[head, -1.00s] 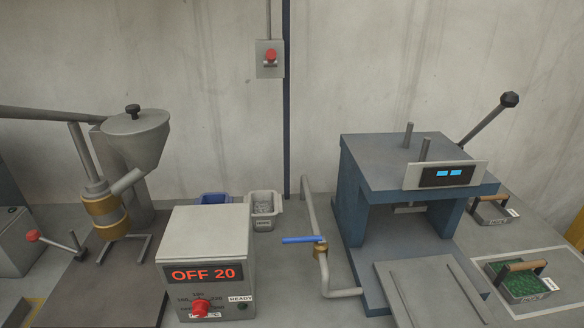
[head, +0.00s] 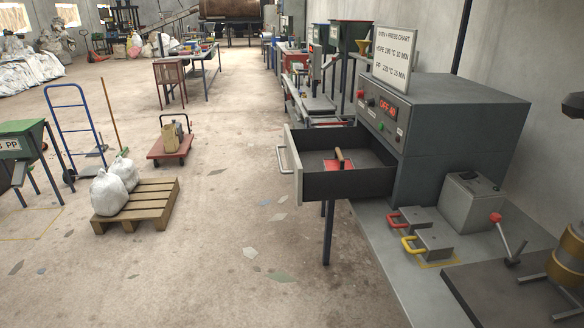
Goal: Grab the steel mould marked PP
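A mould with a wooden handle (head: 339,158) and red contents sits inside the open oven drawer (head: 349,184). Any mark on it is too small to read. Two grey steel blocks lie on the bench in front of the oven, one with a red handle (head: 394,220) and one with a yellow handle (head: 410,245). No PP mark is legible on either. My gripper is not in view.
The grey oven (head: 450,125) shows "OFF" on its display and carries a chart sign (head: 392,57) listing HDPE and PP. A grey box (head: 470,202) and a red-knobbed lever (head: 496,218) stand at right. A pallet (head: 137,205) with white sacks and open floor lie left.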

